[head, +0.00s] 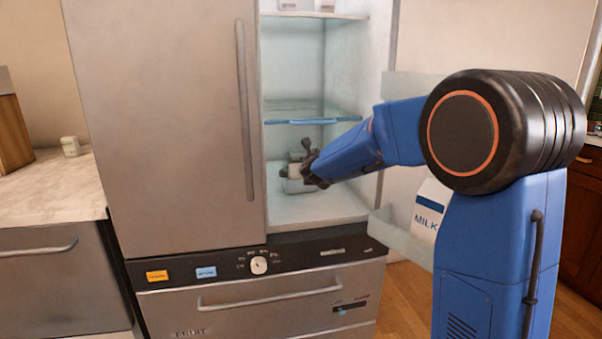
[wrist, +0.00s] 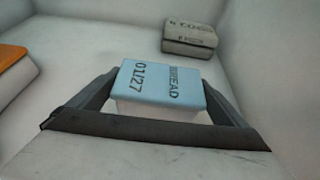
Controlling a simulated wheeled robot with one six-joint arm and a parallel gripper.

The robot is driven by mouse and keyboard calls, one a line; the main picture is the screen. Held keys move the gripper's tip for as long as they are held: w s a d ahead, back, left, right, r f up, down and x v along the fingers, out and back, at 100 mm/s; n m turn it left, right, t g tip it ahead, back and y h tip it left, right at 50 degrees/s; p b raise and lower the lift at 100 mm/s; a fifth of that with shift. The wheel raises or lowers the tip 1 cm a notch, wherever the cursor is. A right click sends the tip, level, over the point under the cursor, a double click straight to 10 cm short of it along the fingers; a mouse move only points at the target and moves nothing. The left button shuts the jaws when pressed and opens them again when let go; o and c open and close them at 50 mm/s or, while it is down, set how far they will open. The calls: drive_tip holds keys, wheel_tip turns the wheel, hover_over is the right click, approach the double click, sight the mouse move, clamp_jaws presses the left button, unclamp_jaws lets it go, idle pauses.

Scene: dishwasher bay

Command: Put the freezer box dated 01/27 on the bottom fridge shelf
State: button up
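The freezer box dated 01/27 (wrist: 160,88) has a pale blue lid, also marked with a word ending in "READ", and a whitish body. In the wrist view it sits between the two fingers of my gripper (wrist: 161,80), which appear to touch its sides. In the head view my gripper (head: 296,172) is inside the open fridge, low over the bottom fridge shelf (head: 335,207). A pale box body (head: 297,186) shows just under it. I cannot tell whether the held box touches the shelf.
In the wrist view a grey-lidded box (wrist: 190,38) stands at the back right and an orange-lidded box (wrist: 14,72) at the left edge. A blue-edged glass shelf (head: 312,122) is above my gripper. The open door (head: 400,232) holds a milk carton (head: 428,212).

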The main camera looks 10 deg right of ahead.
drive_tip(key=shift+r, duration=0.15)
drive_tip(key=shift+s+r, duration=0.1)
drive_tip(key=shift+s, duration=0.2)
drive_tip(key=v, duration=1.1)
drive_tip(key=shift+s, duration=0.2)
